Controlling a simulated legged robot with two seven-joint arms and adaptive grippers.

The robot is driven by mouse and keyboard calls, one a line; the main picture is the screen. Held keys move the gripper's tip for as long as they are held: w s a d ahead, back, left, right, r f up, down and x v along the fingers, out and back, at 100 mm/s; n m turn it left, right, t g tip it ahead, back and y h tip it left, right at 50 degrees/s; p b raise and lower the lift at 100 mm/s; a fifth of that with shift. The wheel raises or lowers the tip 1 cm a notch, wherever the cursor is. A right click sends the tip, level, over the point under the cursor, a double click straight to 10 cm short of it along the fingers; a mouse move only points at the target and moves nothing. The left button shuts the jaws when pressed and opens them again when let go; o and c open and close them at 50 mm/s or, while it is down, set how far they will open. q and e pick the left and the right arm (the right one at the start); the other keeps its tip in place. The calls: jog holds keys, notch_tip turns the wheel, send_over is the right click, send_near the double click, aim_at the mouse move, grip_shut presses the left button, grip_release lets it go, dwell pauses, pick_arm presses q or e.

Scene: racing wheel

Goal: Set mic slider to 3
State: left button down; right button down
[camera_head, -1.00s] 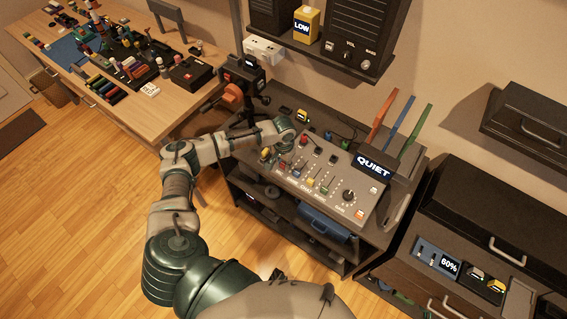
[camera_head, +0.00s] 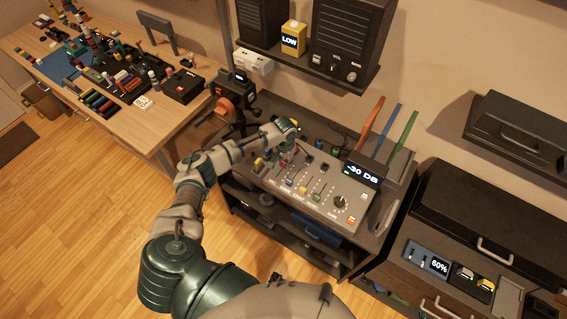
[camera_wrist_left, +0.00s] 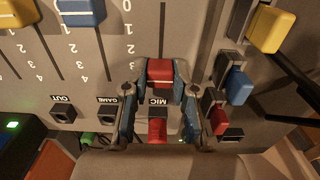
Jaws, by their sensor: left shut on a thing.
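The mixer (camera_head: 320,185) is a grey sloped panel with several sliders, a black dial and a display (camera_head: 362,175) reading "-30 DB". In the wrist view the mic slider (camera_wrist_left: 160,72) has a red cap above the label "MIC", at the label end of its slot. My left gripper (camera_wrist_left: 160,80) is shut on this red cap, one finger on each side. The left finger hides the scale numbers beside the cap. In the head view my left gripper (camera_head: 288,128) reaches the mixer's far left part, and its fingers are hardly visible. My right gripper is not in view.
Yellow, blue and red caps stand close at right in the wrist view. A camera-like device (camera_head: 236,92) stands left of the mixer. Three coloured upright strips (camera_head: 388,125) rise behind the display.

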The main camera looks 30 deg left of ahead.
aim_at(284, 161)
pick_arm(q)
jog(key=c, duration=0.9)
grip_release()
jog(key=shift+w, duration=0.15)
jog(key=shift+a, duration=0.1)
jog(key=shift+r, duration=0.15)
notch_tip(284, 161, up, 12)
jog(key=shift+f, duration=0.2)
